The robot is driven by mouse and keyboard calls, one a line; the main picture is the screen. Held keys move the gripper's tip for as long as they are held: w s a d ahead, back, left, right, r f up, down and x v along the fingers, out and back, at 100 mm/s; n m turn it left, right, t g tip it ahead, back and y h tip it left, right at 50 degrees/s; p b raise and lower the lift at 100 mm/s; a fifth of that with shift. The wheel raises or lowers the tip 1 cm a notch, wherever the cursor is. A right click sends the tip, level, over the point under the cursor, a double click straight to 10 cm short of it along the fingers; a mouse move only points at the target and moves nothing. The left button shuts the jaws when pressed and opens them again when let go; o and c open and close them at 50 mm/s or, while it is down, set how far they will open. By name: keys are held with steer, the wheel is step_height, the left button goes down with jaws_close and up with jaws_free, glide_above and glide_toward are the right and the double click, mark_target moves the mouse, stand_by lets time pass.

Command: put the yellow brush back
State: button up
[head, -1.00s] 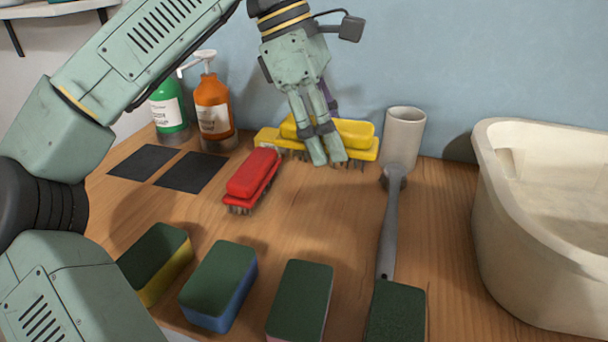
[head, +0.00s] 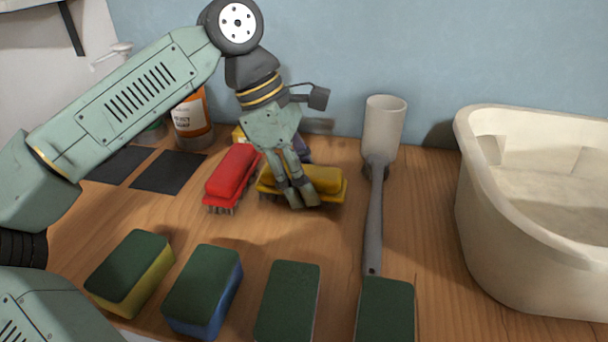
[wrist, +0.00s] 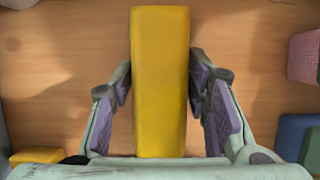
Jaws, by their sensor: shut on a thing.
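The yellow brush (head: 317,178) is held in my gripper (head: 305,200), just right of the red brush (head: 231,175). In the wrist view the yellow brush (wrist: 160,80) runs lengthwise between the two finger pads of my gripper (wrist: 160,95), which is shut on its sides. Its bristles are low over the wooden counter; I cannot tell whether they touch it. Another yellow piece (head: 239,135) shows behind, partly hidden by my arm. Two dark squares (head: 168,172) (head: 118,162) lie bare on the counter at the left.
A basin (head: 478,200) stands at the right. Several sponges, such as the blue one (head: 203,290), line the front. An orange bottle (head: 192,117) stands at the back left. Counter between brushes and sponges is clear.

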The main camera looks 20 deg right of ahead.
steer(key=shift+f, duration=0.15)
steer(key=o, duration=1.1)
steer(key=v, duration=1.2)
steer(key=shift+r, duration=0.25)
steer(key=shift+s+f, duration=0.1)
